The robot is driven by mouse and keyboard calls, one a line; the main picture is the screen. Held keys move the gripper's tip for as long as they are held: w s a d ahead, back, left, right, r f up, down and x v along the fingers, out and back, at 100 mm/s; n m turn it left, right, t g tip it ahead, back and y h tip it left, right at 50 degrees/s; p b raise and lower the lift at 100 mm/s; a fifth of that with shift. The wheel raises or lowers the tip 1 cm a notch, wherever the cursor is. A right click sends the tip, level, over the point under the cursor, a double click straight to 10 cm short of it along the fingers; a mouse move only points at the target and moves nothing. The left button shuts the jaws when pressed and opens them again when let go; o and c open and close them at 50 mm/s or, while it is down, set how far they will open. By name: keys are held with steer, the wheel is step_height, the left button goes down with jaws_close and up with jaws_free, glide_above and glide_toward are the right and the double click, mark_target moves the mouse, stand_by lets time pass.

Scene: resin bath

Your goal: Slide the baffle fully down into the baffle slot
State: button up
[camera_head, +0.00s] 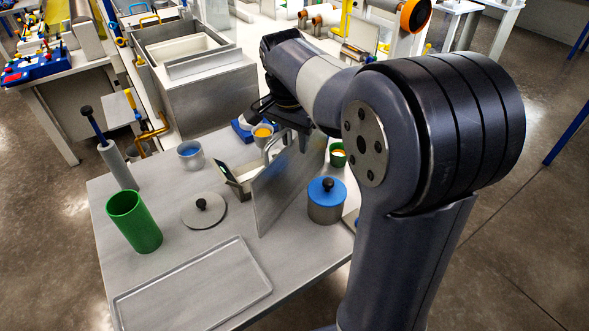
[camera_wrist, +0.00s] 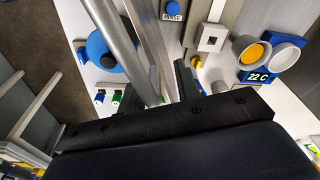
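The baffle (camera_head: 280,187) is a flat grey metal plate with a bar handle on its top edge. It hangs upright and slightly turned above the right part of the near table. My gripper (camera_wrist: 157,90) has its fingers on either side of the handle, and the plate runs away from them in the wrist view. In the head view my arm covers the fingertips and part of the plate. A grey metal tank (camera_head: 208,93) stands behind the table, apart from the baffle. I cannot make out the baffle slot for certain.
The table (camera_head: 170,245) carries a green cylinder (camera_head: 134,222), a knobbed lid (camera_head: 204,211), a shallow tray (camera_head: 195,290) and a blue-lidded pot (camera_head: 326,203) close right of the baffle. A grey cup (camera_head: 190,155) stands near the table's back edge.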

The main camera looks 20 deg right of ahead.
jaws_close()
steer(key=shift+r, duration=0.1)
stand_by(1.3)
